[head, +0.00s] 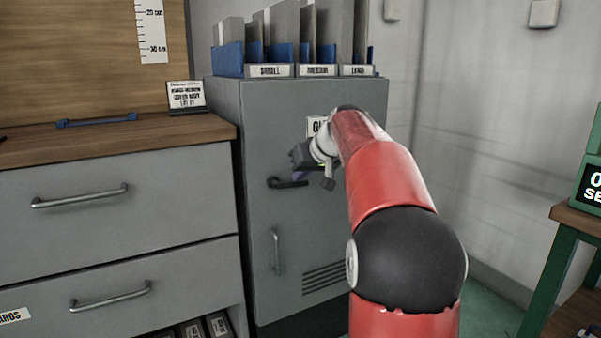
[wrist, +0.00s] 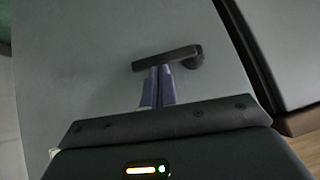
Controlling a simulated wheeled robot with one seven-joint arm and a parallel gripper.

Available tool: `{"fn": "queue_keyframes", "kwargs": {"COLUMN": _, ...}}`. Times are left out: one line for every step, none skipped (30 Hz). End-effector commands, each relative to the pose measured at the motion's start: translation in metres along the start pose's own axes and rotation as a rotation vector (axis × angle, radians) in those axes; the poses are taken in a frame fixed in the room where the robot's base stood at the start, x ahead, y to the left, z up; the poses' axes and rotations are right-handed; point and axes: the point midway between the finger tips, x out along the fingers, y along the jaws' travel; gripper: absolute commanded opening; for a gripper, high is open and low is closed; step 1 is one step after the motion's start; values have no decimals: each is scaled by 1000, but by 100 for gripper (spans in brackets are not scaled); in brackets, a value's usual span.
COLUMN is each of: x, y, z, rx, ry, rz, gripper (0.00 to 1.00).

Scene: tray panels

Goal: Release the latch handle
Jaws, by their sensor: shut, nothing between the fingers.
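The latch handle (head: 288,183) is a dark lever on the grey cabinet door (head: 262,125). It lies roughly level, with its round pivot at the left in the head view. In the wrist view the latch handle (wrist: 178,57) has its pivot at the right and its bar runs left. My gripper (head: 297,174) is at the handle, partly hidden by my wrist in the head view. In the wrist view its two purple fingers (wrist: 159,72) are together, with tips at the lower edge of the bar. Nothing shows between them. I cannot tell whether they touch the handle.
A vertical pull handle (head: 277,252) is lower on the cabinet door. Blue and grey files (head: 285,40) stand on top. A wooden-topped drawer unit (head: 110,190) adjoins at the left. A green-framed table (head: 560,245) stands at the right, with open floor between.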

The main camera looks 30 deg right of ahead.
Motion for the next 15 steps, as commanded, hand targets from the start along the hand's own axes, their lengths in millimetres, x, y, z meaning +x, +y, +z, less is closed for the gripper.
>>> {"fn": "queue_keyframes", "kwargs": {"x": 1, "y": 2, "z": 1, "rx": 19, "ry": -2, "rz": -16, "gripper": 0}}
{"fn": "queue_keyframes", "kwargs": {"x": 2, "y": 3, "z": 2, "rx": 31, "ry": -2, "rz": -28, "gripper": 0}}
{"fn": "queue_keyframes", "kwargs": {"x": 2, "y": 4, "z": 3, "rx": 49, "ry": -2, "rz": -46, "gripper": 0}}
{"fn": "queue_keyframes", "kwargs": {"x": 3, "y": 5, "z": 4, "rx": 64, "ry": -1, "rz": -61, "gripper": 0}}
{"fn": "queue_keyframes", "kwargs": {"x": 4, "y": 6, "z": 4, "rx": 79, "ry": -2, "rz": -76, "gripper": 0}}
{"fn": "queue_keyframes", "kwargs": {"x": 6, "y": 7, "z": 6, "rx": 103, "ry": -3, "rz": -100, "gripper": 0}}
{"fn": "queue_keyframes", "kwargs": {"x": 7, "y": 8, "z": 7, "rx": 123, "ry": -2, "rz": -119, "gripper": 0}}
{"fn": "queue_keyframes", "kwargs": {"x": 8, "y": 8, "z": 8, "rx": 143, "ry": -2, "rz": -140, "gripper": 0}}
{"fn": "queue_keyframes", "kwargs": {"x": 10, "y": 9, "z": 10, "rx": 170, "ry": -2, "rz": -168, "gripper": 0}}
{"fn": "queue_keyframes", "kwargs": {"x": 11, "y": 10, "z": 11, "rx": 191, "ry": -2, "rz": -187, "gripper": 0}}
{"fn": "queue_keyframes", "kwargs": {"x": 13, "y": 11, "z": 13, "rx": 211, "ry": -2, "rz": -208, "gripper": 0}}
{"fn": "queue_keyframes", "kwargs": {"x": 14, "y": 12, "z": 14, "rx": 238, "ry": -2, "rz": -235, "gripper": 0}}
{"fn": "queue_keyframes", "kwargs": {"x": 16, "y": 12, "z": 16, "rx": 259, "ry": -1, "rz": -255, "gripper": 0}}
{"fn": "queue_keyframes", "kwargs": {"x": 17, "y": 13, "z": 17, "rx": 279, "ry": -2, "rz": -275, "gripper": 0}}
{"fn": "queue_keyframes", "kwargs": {"x": 19, "y": 13, "z": 19, "rx": 306, "ry": -2, "rz": -302, "gripper": 0}}
